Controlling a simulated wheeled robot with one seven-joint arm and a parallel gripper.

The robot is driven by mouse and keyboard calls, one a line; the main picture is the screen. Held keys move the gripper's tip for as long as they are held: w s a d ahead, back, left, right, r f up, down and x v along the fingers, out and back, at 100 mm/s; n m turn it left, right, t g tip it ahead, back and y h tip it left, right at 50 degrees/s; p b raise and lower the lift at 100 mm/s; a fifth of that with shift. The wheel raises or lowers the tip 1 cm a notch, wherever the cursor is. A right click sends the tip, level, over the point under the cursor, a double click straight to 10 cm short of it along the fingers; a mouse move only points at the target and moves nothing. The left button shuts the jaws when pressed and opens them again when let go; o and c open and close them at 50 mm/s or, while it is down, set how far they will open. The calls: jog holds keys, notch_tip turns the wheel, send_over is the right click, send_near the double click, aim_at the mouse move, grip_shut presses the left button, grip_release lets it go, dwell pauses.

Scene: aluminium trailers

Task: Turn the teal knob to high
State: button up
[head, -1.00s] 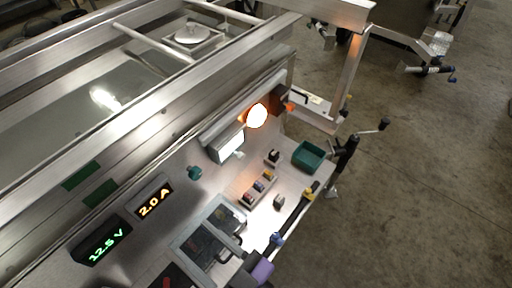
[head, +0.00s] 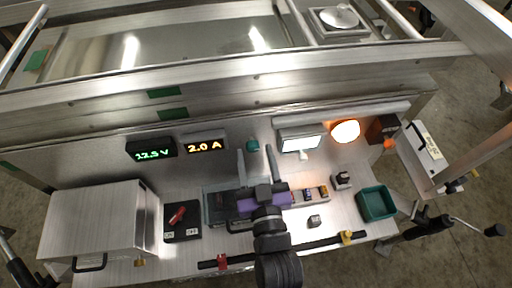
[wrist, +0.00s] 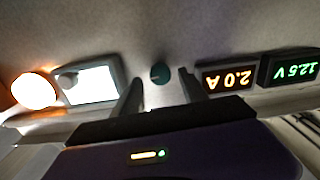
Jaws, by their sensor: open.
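The teal knob (head: 253,145) is on the upright metal panel, between the 2.0 A display and the white lit panel. In the wrist view the teal knob (wrist: 160,73) is just beyond and between my fingertips, with a dark mark on its face. My gripper (head: 256,163) is open and empty, its fingers pointing at the panel just below the knob. In the wrist view my gripper (wrist: 160,85) shows a finger on each side of the knob, apart from it. The knob's setting cannot be read.
The green 12.5 V display (head: 151,149) and the orange 2.0 A display (head: 205,147) are left of the knob. A white lit panel (head: 300,143) and an orange lamp (head: 345,131) are right. A grey tray (head: 212,207), a red-handled switch (head: 178,215) and a green bin (head: 377,203) are on the bench.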

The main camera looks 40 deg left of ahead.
jog(key=shift+x, duration=0.95)
jog(key=shift+c, duration=0.2)
grip_shut()
jog(key=shift+s, duration=0.1)
